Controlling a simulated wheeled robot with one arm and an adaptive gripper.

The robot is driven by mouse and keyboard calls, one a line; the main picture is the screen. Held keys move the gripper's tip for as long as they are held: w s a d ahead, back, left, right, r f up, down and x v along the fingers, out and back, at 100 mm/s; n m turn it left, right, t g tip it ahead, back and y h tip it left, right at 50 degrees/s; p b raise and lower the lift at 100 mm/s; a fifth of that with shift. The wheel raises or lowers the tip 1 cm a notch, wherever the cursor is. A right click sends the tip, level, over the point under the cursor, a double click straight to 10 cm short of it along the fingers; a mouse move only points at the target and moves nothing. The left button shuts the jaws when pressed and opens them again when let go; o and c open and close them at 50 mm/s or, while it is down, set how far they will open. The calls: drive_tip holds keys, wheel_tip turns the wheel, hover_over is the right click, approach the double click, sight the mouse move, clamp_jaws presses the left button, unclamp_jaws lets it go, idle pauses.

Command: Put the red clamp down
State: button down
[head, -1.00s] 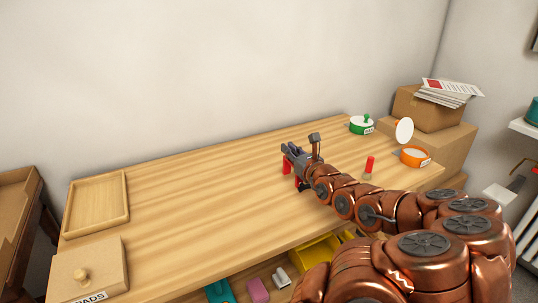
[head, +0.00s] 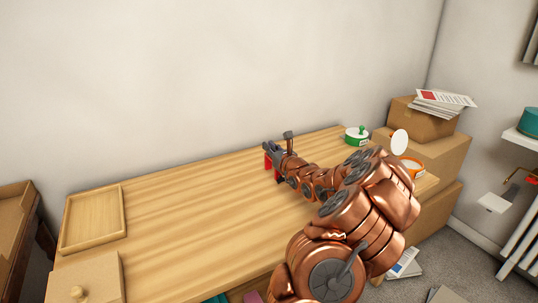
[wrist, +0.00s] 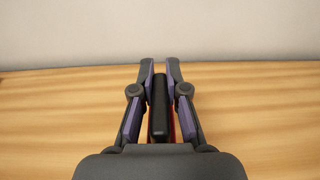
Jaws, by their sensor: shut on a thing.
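My gripper (head: 269,149) is over the back middle of the wooden table (head: 200,200). It is shut on the red clamp (head: 267,162), whose red part shows below the fingers in the head view. In the wrist view, the clamp's dark bar (wrist: 159,100) stands between the two fingers of my gripper (wrist: 160,75), with a little red (wrist: 173,128) beside it. The clamp is at or just above the tabletop; I cannot tell if it touches. My palm and arm hide part of it.
A shallow wooden tray (head: 66,226) and a lidded box (head: 105,271) are at the table's left end. A green container (head: 351,141) and an orange-rimmed container (head: 417,167) are at the right end, by cardboard boxes (head: 448,150). The table's middle left is clear.

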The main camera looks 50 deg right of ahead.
drive_tip(key=shift+w, duration=0.35)
drive_tip(key=shift+w+d+f, duration=0.1)
drive_tip(key=shift+w+f, duration=0.05)
drive_tip(key=shift+f, duration=1.65)
drive_tip(key=shift+f, duration=0.15)
drive_tip(key=c, duration=1.2)
unclamp_jaws()
drive_tip(key=v, duration=1.2)
drive_tip(key=shift+b, duration=0.35)
